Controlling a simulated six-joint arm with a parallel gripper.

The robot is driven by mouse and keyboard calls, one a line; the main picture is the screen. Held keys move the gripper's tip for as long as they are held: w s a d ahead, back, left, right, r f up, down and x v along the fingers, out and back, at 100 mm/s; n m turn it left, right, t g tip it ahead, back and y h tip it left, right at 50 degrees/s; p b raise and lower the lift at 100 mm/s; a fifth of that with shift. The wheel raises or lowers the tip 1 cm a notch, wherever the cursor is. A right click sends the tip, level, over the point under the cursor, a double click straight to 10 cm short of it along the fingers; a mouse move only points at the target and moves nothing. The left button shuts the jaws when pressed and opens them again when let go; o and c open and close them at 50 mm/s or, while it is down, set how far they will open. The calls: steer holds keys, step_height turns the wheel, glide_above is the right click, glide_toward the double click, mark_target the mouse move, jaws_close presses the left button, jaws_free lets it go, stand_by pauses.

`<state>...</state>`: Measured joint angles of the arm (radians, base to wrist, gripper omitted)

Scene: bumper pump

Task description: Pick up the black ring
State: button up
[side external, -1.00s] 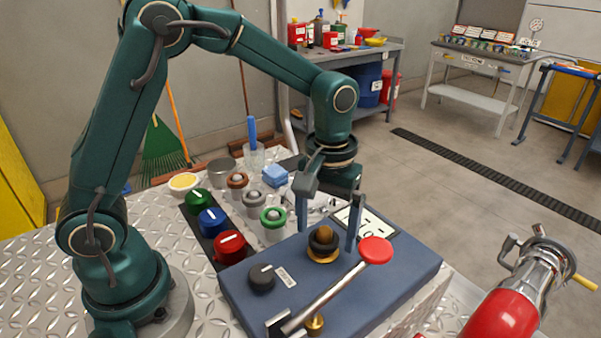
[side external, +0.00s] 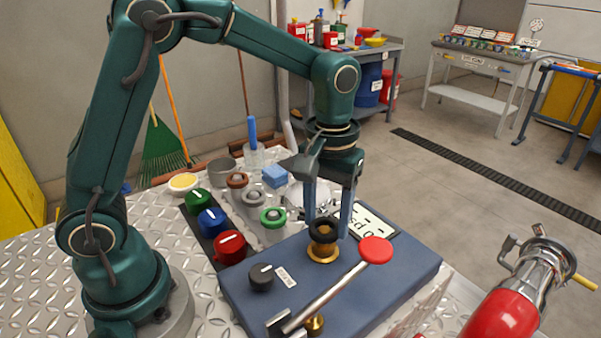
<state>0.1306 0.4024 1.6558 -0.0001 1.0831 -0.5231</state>
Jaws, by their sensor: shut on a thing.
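The black ring (side external: 322,236) is between the fingertips of my gripper (side external: 328,227), which points down and is shut on it. The ring sits at the top of a brass fitting (side external: 322,252) on the blue-grey panel box (side external: 400,275). More of the brass body shows under the ring. I cannot tell whether the ring is still around the fitting's top or just clear of it.
A lever with a red knob (side external: 376,250) slants up close in front of the ring. A black dial (side external: 261,277) is at the panel's left. Grey (side external: 253,198) and green (side external: 273,217) ringed posts stand behind it. A red extinguisher-like cylinder (side external: 503,316) is at the right.

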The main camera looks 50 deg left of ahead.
steer(key=shift+w+r, duration=0.1)
steer(key=shift+r, duration=0.75)
steer(key=s+a+r, duration=0.3)
steer(key=a+r, duration=0.4)
steer(key=a, duration=0.4)
steer(key=shift+s+a, duration=0.15)
